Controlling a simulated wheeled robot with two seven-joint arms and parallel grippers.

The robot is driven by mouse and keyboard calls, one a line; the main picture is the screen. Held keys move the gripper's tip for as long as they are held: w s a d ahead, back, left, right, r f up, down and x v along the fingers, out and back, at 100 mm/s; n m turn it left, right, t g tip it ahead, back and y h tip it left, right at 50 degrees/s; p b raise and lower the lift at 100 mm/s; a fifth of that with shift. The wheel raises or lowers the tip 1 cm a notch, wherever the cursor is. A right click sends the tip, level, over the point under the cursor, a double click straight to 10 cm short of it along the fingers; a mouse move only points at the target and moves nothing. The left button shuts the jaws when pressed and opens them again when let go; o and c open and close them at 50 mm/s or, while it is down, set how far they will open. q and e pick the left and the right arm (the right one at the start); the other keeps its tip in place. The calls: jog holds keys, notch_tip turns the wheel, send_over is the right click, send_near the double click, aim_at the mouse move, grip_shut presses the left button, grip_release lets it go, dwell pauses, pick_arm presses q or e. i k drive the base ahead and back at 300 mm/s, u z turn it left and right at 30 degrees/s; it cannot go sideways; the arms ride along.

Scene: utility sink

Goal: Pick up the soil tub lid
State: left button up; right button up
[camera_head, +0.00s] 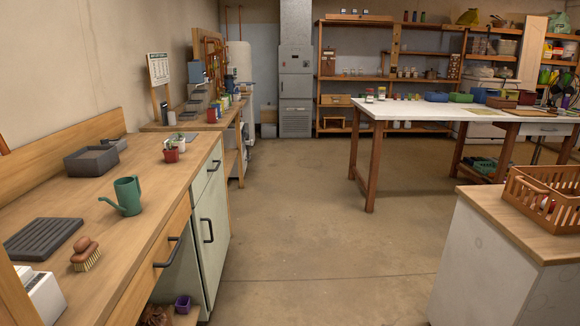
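I cannot pick out a soil tub lid with certainty. A shallow dark grey square tub or tray (91,162) stands on the left wooden counter, near the back wall. A smaller grey piece (114,143) is just behind it. A flat, ribbed dark grey slab (42,238) lies nearer on the same counter. I cannot tell whether any of these is the lid. Neither of my grippers is in view.
A green watering can (125,196), a brush (86,255) and small pots (171,152) share the left counter (160,190). A white-topped table (450,111) stands right. A brown basket (545,197) sits on the near-right cabinet. The middle floor is clear.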

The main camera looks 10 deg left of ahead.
aim_at(190, 137)
jog(key=i, duration=5.35)
jog(key=u, duration=2.6)
